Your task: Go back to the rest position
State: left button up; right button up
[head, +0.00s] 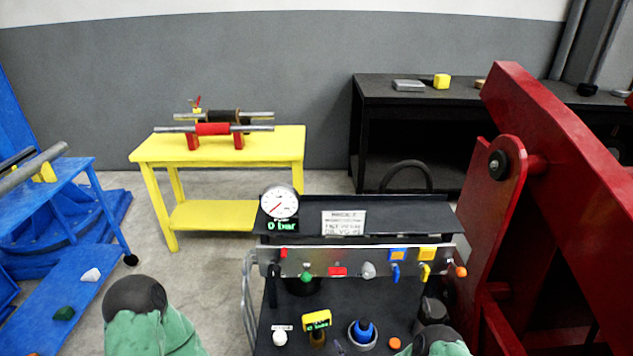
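Neither of my grippers shows in the head view. Only rounded green and dark links of my own arms come in at the bottom edge, one at the left and one right of the middle. In front of me stands a dark cart with a metal control panel (350,262). A round white gauge (279,202) sits at its upper left, above a green-lit display (283,226) that appears to read 0 bar. A printed white label (344,222) stands beside it. Blue and yellow valves sit at the panel's right.
A large red tilting frame (560,160) stands close on the right. A yellow table (215,146) with rollers is behind at left. A blue structure (60,215) is far left. A black bench (430,92) stands at the back. Grey floor is open between the blue structure and cart.

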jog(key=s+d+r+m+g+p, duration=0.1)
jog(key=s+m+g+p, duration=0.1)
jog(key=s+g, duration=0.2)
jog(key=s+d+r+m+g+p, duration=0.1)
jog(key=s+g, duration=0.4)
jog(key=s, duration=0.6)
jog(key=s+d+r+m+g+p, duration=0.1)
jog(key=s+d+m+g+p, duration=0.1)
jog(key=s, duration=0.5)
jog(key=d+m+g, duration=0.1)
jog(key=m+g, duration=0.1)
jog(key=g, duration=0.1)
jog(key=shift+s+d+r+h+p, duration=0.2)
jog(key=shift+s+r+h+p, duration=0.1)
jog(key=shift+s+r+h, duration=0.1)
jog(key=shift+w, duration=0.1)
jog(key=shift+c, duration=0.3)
